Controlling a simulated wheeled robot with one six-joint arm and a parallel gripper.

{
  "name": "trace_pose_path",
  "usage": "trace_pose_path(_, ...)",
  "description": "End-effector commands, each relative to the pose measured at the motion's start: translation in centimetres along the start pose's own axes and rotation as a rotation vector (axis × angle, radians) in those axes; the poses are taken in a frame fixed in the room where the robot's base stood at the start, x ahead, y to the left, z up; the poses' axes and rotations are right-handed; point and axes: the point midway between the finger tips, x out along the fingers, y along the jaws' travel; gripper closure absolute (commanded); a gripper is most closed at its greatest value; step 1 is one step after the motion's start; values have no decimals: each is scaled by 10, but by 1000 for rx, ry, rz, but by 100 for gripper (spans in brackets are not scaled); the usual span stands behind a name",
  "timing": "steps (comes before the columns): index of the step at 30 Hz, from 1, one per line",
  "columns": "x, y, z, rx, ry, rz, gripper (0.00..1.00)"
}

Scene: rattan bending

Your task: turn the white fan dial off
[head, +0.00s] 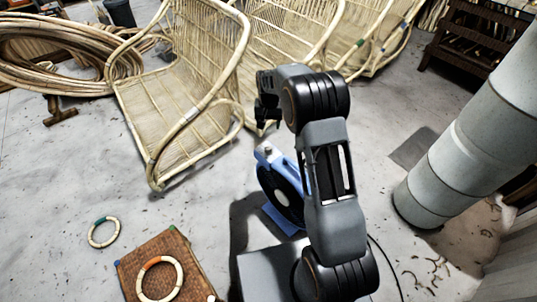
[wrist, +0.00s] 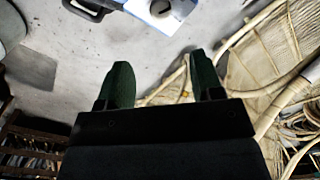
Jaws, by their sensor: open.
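The blue fan (head: 266,208) stands on the floor beside my arm, its dark round front partly hidden by the arm. A small pale dial (head: 267,151) sits on its top end; its setting is too small to read. In the wrist view the dial (wrist: 173,10) shows at the top edge, cut off by the frame, on the pale blue housing (wrist: 138,10). My gripper (head: 267,117) is above the fan in the head view. In the wrist view its two dark green fingers (wrist: 162,72) are apart with nothing between them, short of the dial.
Rattan chair frames (head: 185,95) stand behind and left of my gripper. A thick grey duct (head: 470,135) is at right. A woven stool (head: 128,268) carries a ring (head: 148,266); another ring (head: 91,236) lies on the floor.

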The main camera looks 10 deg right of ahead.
Motion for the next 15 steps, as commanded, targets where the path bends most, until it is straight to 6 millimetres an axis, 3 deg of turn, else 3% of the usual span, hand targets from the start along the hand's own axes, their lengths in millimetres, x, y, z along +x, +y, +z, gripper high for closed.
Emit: trace_pose_path(15,97,0,-1,4,-7,2,40)
